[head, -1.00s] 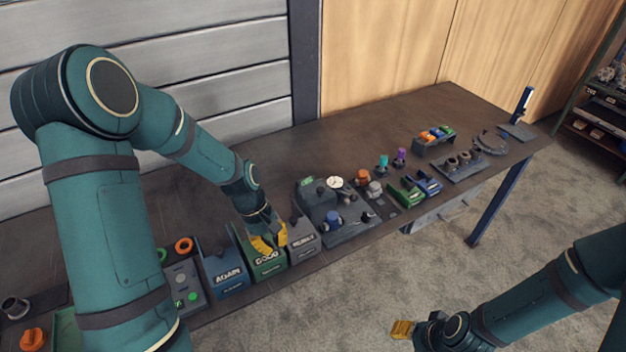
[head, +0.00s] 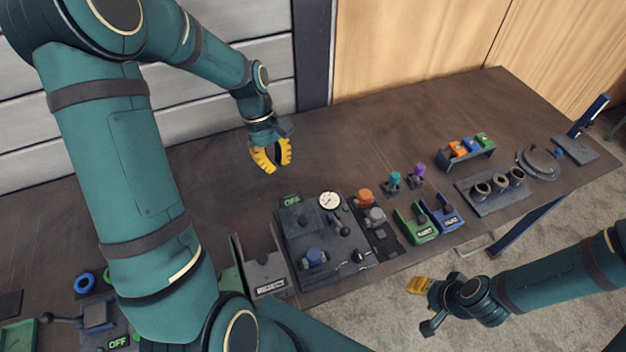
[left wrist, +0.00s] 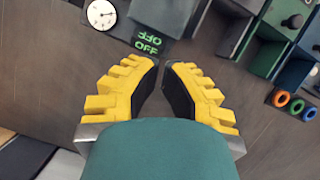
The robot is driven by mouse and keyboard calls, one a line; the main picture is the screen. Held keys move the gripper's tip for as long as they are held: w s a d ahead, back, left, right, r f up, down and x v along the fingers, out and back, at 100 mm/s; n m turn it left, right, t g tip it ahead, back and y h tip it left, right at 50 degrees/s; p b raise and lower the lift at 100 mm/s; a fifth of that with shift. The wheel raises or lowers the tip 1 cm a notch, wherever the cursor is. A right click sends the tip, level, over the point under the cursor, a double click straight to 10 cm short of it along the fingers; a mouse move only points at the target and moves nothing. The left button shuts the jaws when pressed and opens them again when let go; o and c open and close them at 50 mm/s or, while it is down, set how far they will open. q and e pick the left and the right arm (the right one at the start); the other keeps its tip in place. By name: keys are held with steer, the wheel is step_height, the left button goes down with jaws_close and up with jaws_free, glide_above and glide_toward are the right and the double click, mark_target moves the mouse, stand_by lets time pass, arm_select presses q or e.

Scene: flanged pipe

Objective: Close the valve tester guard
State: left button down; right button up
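The valve tester (head: 335,262) is a dark grey unit on the bench, with a round white gauge (head: 329,201), a blue knob (head: 314,257) and a green OFF display (head: 291,200). A raised dark block on its left half may be the guard; I cannot tell its position surely. My left gripper (head: 270,165) is open and empty above the bench, behind and left of the tester. In the left wrist view its yellow fingers (left wrist: 163,68) are apart, with the OFF display (left wrist: 148,42) just beyond. My right gripper (head: 420,303) is over the floor in front of the bench; its opening is unclear.
A grey bin (head: 262,275) stands left of the tester. An orange knob (head: 365,196), green and blue holders (head: 415,224) and a rack of coloured blocks (head: 465,151) stand to the right. The bench (head: 400,120) behind them is clear.

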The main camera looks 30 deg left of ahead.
mark_target(297, 213)
arm_select(q)
steer(key=b+x, duration=0.1)
steer(key=x, duration=0.9)
steer(key=shift+f, duration=0.15)
steer(key=shift+s+d+r, duration=0.1)
steer(key=shift+s+d, duration=0.15)
steer(key=shift+d, duration=0.35)
steer(key=shift+s+d+r, duration=0.1)
steer(key=shift+s+d, duration=0.1)
steer(key=shift+d, duration=0.35)
steer(key=shift+s+d, duration=0.25)
steer(key=shift+d, duration=0.35)
arm_select(e)
steer(key=shift+w+f, duration=0.15)
steer(key=shift+f, duration=0.15)
